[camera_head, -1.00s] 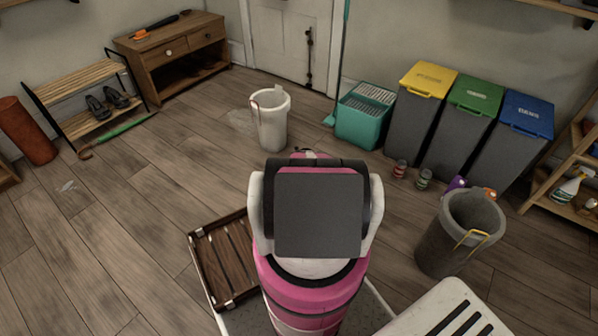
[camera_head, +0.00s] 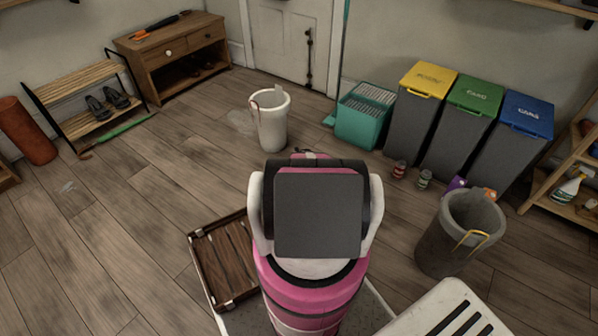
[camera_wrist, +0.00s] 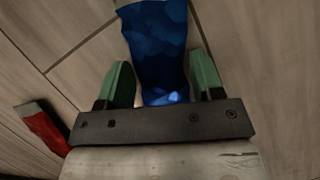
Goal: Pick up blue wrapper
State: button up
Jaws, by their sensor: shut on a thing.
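The blue wrapper (camera_wrist: 158,45) shows in the wrist view as a crumpled, shiny blue piece between the two green fingers of my gripper (camera_wrist: 163,80). My gripper is shut on it. The wrapper reaches out past the fingertips toward the top of the picture, over the wood floor. In the head view my own arm and body hide the gripper and the wrapper.
A red thing (camera_wrist: 42,126) lies at the left of the wrist view. In the head view are a white bin (camera_head: 270,125), a grey bin (camera_head: 447,245), lidded bins (camera_head: 418,110), a teal bucket (camera_head: 362,120) and a wooden tray (camera_head: 225,262). The floor at left is mostly clear.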

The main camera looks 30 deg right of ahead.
jog(key=shift+r, duration=0.75)
jog(key=shift+c, duration=0.9)
jog(key=r, duration=0.3)
jog(key=shift+s+a+r, duration=0.3)
jog(key=shift+s+r, duration=0.05)
jog(key=s+a+r, duration=0.4)
jog(key=s+a, duration=0.1)
jog(key=s+a+r, duration=0.2)
jog(key=s, duration=0.1)
jog(key=shift+a+r, duration=0.15)
jog(key=shift+c, duration=0.2)
